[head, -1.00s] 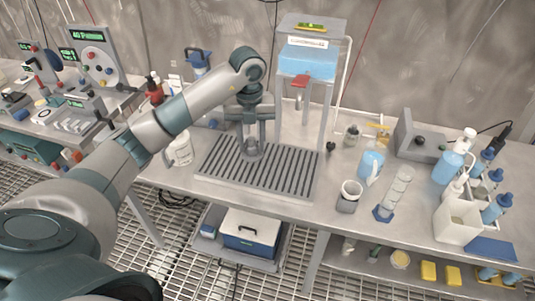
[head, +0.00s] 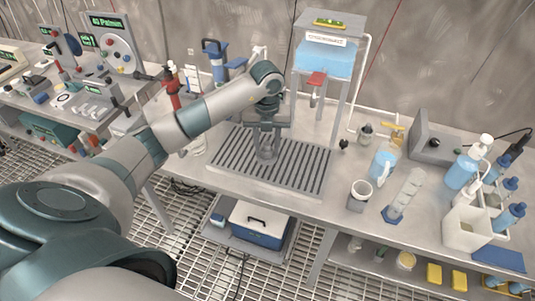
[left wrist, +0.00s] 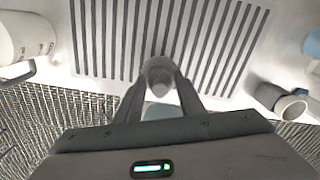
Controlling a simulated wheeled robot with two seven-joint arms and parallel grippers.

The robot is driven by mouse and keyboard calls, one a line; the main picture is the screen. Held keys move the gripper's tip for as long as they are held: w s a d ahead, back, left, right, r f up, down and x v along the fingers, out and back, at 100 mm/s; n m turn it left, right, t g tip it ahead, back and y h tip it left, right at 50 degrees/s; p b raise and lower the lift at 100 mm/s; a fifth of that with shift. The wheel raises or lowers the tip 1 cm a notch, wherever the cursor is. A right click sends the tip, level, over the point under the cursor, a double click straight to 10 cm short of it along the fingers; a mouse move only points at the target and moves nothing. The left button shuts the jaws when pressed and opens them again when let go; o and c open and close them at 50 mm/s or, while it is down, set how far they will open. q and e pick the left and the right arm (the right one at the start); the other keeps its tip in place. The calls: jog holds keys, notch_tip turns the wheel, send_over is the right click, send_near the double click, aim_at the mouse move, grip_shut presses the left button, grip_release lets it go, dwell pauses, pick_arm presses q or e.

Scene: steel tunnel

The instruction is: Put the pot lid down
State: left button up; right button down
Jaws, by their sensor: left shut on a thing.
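My left gripper (head: 266,150) points down over the slotted drain rack (head: 310,182) on the steel bench. In the left wrist view its two fingers (left wrist: 160,100) close on a small grey rounded piece (left wrist: 157,70). Only this piece shows between the fingertips, and I cannot make out a full lid shape. The slots of the rack (left wrist: 215,45) lie just beyond it. I cannot tell whether the held piece touches the rack. No pot is clearly visible. My right gripper is not in view.
A white jug (left wrist: 25,35) stands left of the rack. A grey-and-white cup (head: 360,195), a blue-filled pitcher (head: 382,165) and a cylinder (head: 404,195) stand to its right. A raised water tank (head: 327,58) stands behind. The rack's right part is clear.

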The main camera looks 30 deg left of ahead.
pick_arm(q)
jog(key=shift+f, duration=0.5)
jog(key=shift+f+p, duration=0.7)
jog(key=shift+f, duration=1.2)
jog(key=shift+f, duration=0.2)
jog(key=o, duration=1.1)
jog(key=shift+c, duration=0.2)
jog(key=shift+r, duration=0.1)
